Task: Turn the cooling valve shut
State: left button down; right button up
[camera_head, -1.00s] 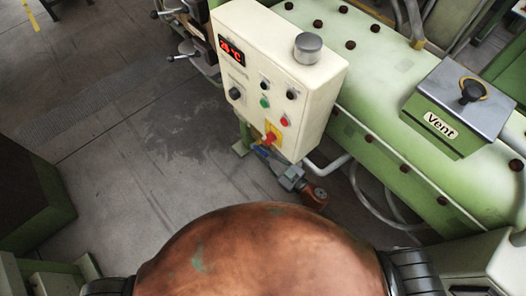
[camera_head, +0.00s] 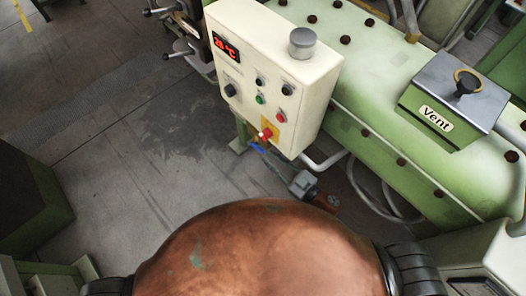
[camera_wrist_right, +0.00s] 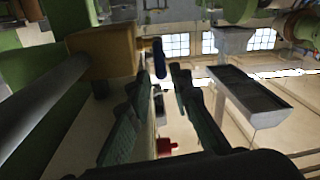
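The cooling valve's blue handle (camera_head: 257,148) shows small at the lower edge of the cream control box (camera_head: 265,75). In the right wrist view the blue handle (camera_wrist_right: 159,58) sticks out beside a yellow-brown valve body (camera_wrist_right: 103,52). My right gripper (camera_head: 273,161) reaches in from the lower right, with its fingers pointing at the handle. In the wrist view its two dark teal fingers (camera_wrist_right: 163,78) are apart, with the handle in line with the gap, seemingly just past the tips. Contact cannot be told. My left gripper is out of view.
The box carries a red display (camera_head: 226,47), several buttons and a red switch (camera_head: 266,134) on yellow. A green machine cover (camera_head: 395,110) with a Vent box (camera_head: 452,95) stands to the right. Pale pipes (camera_head: 368,197) run below it. Floor (camera_head: 130,170) on the left is clear.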

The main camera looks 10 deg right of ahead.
jog(key=v, duration=0.5)
jog(key=shift+s+d, duration=0.2)
jog(key=shift+s, duration=0.05)
